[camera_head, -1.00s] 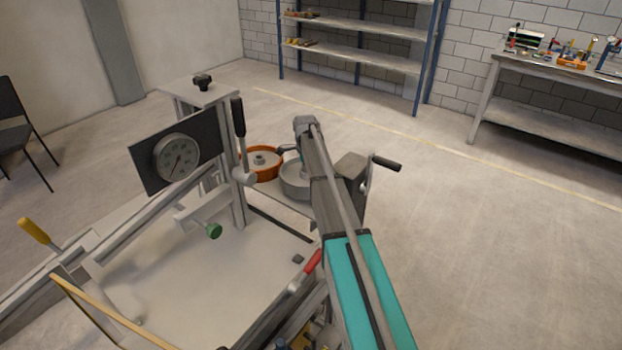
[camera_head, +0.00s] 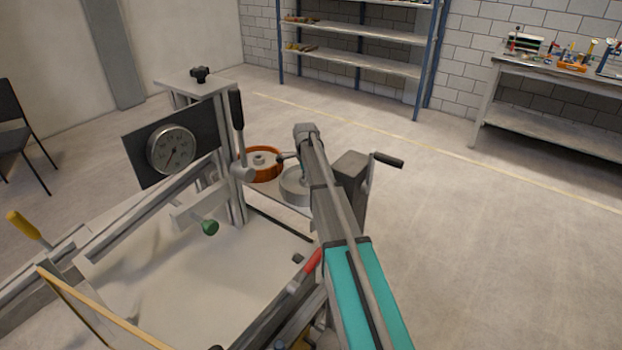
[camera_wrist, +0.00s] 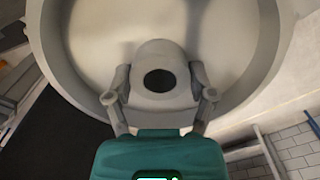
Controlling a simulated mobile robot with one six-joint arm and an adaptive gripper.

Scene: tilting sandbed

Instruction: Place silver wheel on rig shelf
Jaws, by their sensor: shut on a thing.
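The silver wheel (camera_head: 296,187) shows in the head view beyond the rig, to the right of an orange wheel (camera_head: 262,162). My arm hides part of it. In the wrist view the silver wheel (camera_wrist: 90,45) fills the upper part, with its raised hub (camera_wrist: 160,78) in the middle. My gripper (camera_wrist: 160,85) is shut on the hub, one finger on each side. The rig shelf seems to be the surface under the orange wheel, but it is mostly hidden. I cannot tell whether the silver wheel touches it.
The rig carries a dial gauge (camera_head: 171,150), an upright black-handled lever (camera_head: 237,108), a green knob (camera_head: 210,227) and a crank (camera_head: 385,160) right of my arm. A blue-framed rack (camera_head: 350,65) and a workbench (camera_head: 545,125) stand behind. Open floor lies at right.

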